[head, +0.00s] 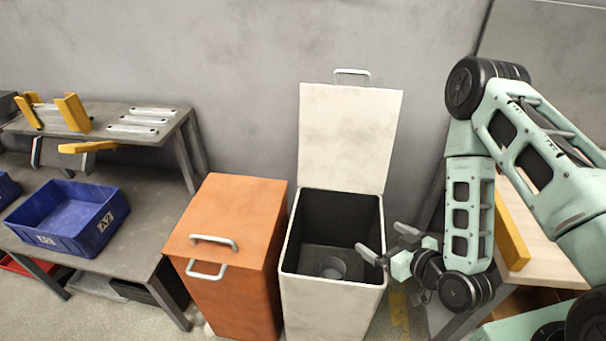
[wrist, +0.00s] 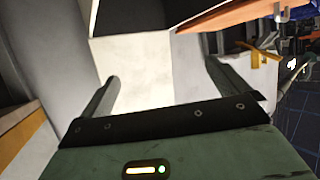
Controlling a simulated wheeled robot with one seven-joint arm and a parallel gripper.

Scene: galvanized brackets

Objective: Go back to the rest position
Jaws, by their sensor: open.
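My gripper (head: 382,247) is open and empty in the head view, at the right rim of the white bin (head: 330,300). In the wrist view the two fingers of my gripper (wrist: 163,85) stand apart with nothing between them, and the pale bin wall (wrist: 145,62) is beyond them. The white bin's lid (head: 348,135) stands raised against the wall. A dark round object (head: 332,267) sits at the bottom inside the bin. My arm comes in from the right, bent at the elbow.
An orange bin (head: 235,250) with its lid shut stands left of the white bin. A workbench (head: 135,235) at the left holds a blue crate (head: 72,215); its upper shelf carries several metal brackets (head: 145,120). A wooden-topped table (head: 545,240) is at the right, behind my arm.

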